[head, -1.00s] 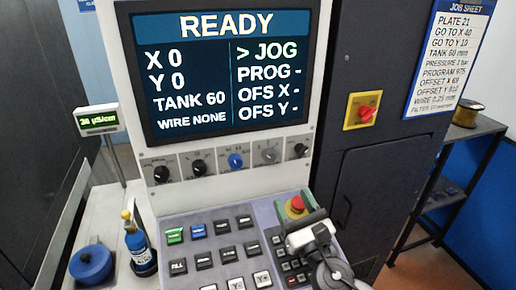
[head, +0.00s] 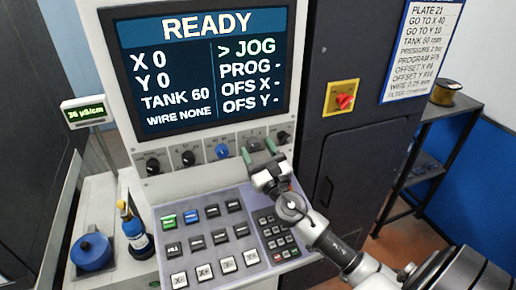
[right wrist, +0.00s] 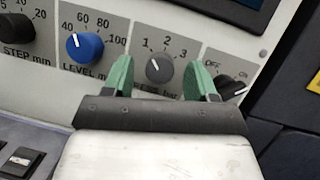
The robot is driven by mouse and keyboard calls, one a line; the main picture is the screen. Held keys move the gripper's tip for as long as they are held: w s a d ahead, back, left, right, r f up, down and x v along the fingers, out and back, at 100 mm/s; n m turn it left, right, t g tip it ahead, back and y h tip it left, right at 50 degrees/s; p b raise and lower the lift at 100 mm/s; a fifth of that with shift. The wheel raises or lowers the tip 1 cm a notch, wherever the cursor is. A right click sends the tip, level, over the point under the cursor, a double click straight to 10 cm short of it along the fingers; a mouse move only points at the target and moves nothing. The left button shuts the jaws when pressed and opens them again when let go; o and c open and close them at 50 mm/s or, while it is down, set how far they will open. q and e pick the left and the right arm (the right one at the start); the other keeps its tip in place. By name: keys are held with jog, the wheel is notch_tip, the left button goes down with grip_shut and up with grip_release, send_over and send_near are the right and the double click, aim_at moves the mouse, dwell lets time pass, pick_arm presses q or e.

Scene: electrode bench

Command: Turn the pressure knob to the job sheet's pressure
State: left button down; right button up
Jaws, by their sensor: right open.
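The pressure knob is a grey dial (right wrist: 159,69) with a white pointer line, under a scale marked 1, 2, 3. The pointer leans up and left, roughly between 1 and 2. My right gripper (right wrist: 160,77) is open, with one green finger on each side of the knob; I cannot tell whether they touch it. In the head view the right gripper (head: 258,154) is at the knob row, partly covering the pressure knob. The job sheet (head: 424,50) hangs at the upper right; its pressure line is too small to read surely. My left gripper is not in view.
The blue level knob (right wrist: 85,46) is close left of the fingers and a black knob (right wrist: 230,87) close right. Below are the button panel (head: 215,212) and keypad. The screen (head: 208,65) reads READY. A red switch (head: 344,100) is on the cabinet.

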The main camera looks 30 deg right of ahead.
jog(key=c, duration=0.9)
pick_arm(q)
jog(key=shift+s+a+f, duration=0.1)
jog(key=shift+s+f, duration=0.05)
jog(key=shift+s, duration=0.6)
